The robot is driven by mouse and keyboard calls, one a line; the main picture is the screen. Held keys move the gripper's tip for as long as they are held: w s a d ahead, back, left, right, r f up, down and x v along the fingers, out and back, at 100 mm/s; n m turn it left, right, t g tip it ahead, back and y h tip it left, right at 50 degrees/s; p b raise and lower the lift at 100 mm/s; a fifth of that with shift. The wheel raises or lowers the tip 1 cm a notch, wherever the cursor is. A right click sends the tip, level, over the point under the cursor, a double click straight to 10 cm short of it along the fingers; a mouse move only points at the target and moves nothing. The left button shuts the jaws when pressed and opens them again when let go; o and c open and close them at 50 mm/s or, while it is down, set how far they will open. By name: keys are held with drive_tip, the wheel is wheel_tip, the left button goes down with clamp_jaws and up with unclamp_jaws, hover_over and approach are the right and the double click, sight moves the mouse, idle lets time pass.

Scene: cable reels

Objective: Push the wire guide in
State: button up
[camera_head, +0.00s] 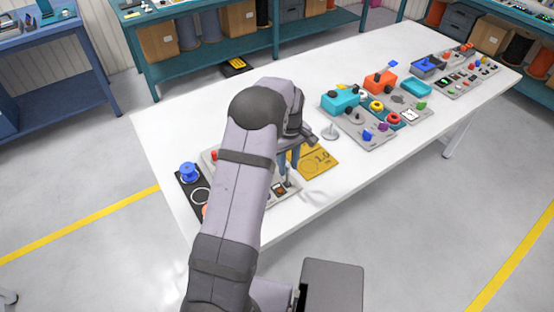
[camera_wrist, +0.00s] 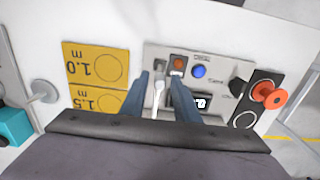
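A grey control panel (camera_wrist: 215,62) lies on the white table under my gripper. It carries a small grey lever-like part (camera_wrist: 160,70), which may be the wire guide; I cannot be sure. A thin pale strip (camera_wrist: 156,104) runs from it towards the camera, between my fingers. My gripper (camera_wrist: 161,88) has its two blue-grey fingers apart, one on each side of this part, with no clear contact. In the head view my gripper (camera_head: 289,165) points down over the panel (camera_head: 284,190), and my arm hides much of it.
Beside the part are an orange button (camera_wrist: 178,63), a blue button (camera_wrist: 199,71), a display (camera_wrist: 190,100) and a black knob (camera_wrist: 238,87). An orange spool (camera_wrist: 267,94) stands right; a yellow length-marked mat (camera_wrist: 98,68) lies left. More equipment panels (camera_head: 368,130) fill the table's far part.

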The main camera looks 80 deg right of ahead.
clamp_jaws()
drive_tip(key=shift+w+d, duration=0.1)
drive_tip(key=shift+w+d+p, duration=0.3)
drive_tip(key=shift+w+d, duration=0.75)
drive_tip(key=shift+o, duration=0.4)
unclamp_jaws()
wheel_tip(320, 180, up, 7)
drive_tip(key=p, duration=0.5)
